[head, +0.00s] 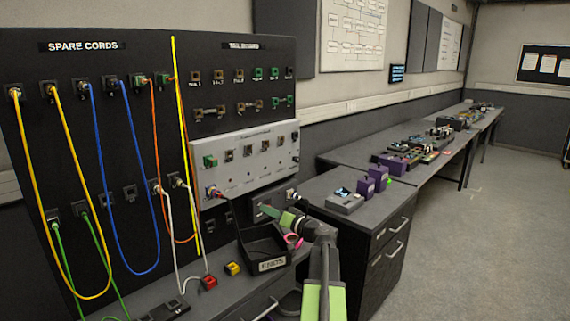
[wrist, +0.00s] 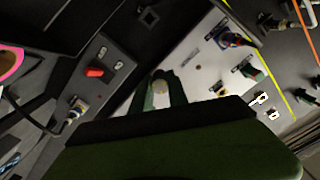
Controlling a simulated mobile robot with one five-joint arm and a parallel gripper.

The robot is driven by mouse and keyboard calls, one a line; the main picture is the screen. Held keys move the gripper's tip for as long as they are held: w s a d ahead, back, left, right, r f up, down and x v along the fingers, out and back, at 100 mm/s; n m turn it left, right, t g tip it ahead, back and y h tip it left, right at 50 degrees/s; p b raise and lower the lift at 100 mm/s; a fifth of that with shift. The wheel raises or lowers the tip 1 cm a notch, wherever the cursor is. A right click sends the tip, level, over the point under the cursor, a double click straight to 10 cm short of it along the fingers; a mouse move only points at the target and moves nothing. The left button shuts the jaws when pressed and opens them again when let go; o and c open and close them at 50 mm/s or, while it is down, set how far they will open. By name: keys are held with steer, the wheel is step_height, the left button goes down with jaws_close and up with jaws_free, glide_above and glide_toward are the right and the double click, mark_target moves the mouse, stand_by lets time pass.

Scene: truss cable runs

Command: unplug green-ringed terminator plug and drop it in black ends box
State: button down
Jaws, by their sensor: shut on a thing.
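My gripper (head: 274,212) is at the lower edge of the pale grey panel (head: 246,158), above and beside the black ends box (head: 272,265). In the wrist view, my gripper's two green fingers (wrist: 163,92) are shut on a small pale, round-ended plug (wrist: 159,86). No green ring shows on it, and I cannot tell whether it still touches a socket. The fingers hide most of its body. In the head view the held plug is too small to make out. The ends box stands open on the bench below my gripper.
A pink ring-shaped thing (head: 292,240) is by the box. A yellow block (head: 232,268) and a red block (head: 209,282) stand left of it. Yellow, blue, orange, green and white cords hang on the left board. A device with a red switch (wrist: 95,72) is close by.

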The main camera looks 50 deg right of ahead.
steer(key=shift+w+d+f, duration=0.15)
steer(key=shift+f, duration=0.3)
steer(key=shift+w+d+f, duration=0.1)
steer(key=shift+w+f, duration=0.05)
steer(key=shift+f, duration=0.3)
steer(key=shift+r+h, duration=0.1)
steer(key=shift+h, duration=0.2)
step_height(320, 180, down, 6)
steer(key=b, duration=0.6)
steer(key=c, duration=1.2)
jaws_free()
